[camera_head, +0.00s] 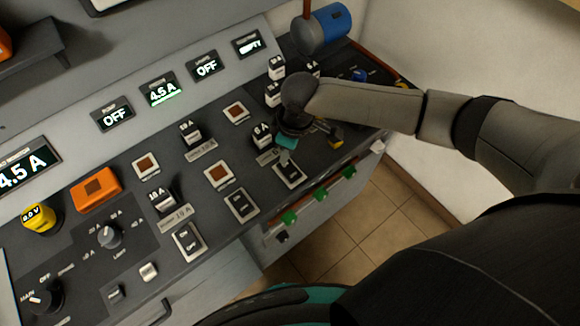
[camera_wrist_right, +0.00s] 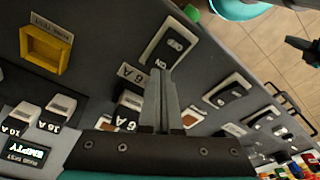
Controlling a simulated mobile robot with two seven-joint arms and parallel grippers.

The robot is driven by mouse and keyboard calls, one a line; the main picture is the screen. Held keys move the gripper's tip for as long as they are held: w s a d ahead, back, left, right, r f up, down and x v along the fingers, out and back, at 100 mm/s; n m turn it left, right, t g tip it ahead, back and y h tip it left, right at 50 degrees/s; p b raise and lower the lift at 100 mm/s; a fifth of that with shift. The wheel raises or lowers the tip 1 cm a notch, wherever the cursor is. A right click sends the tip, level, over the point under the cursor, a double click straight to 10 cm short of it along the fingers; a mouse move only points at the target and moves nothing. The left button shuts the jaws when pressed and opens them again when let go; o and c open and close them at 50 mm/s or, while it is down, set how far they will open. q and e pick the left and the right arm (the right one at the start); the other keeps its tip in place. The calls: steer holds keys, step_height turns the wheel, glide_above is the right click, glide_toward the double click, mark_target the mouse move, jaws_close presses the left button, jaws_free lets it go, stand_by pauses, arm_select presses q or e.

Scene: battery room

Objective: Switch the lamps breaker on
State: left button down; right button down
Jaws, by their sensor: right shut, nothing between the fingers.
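A sloped dark panel holds several rocker switches. The rocker breaker (camera_head: 290,172) farthest right in the front row is nearest my right gripper (camera_head: 287,154). Its small labels are too blurred to read in the head view, so I cannot confirm which circuit it serves. In the right wrist view the same rocker (camera_wrist_right: 170,45) lies just beyond the tips of my right gripper (camera_wrist_right: 162,72). The fingers are shut and empty; I cannot tell whether they touch it. The third display (camera_head: 205,68) on the upright strip reads OFF. My left gripper is not in view.
Fuse blocks (camera_head: 189,132) and other rockers (camera_head: 242,205) (camera_head: 189,241) stand close by. A blue cylinder (camera_head: 325,28) hangs at the panel's far end. A yellow frame (camera_wrist_right: 45,48) shows in the wrist view. Green pieces (camera_head: 320,194) line the front edge above tiled floor.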

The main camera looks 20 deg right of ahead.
steer(key=shift+f+b, duration=0.45)
steer(key=shift+f, duration=0.55)
stand_by(0.7)
steer(key=shift+r, duration=0.1)
step_height(320, 180, up, 7)
steer(key=p, duration=0.8)
steer(key=shift+a, duration=0.1)
stand_by(0.4)
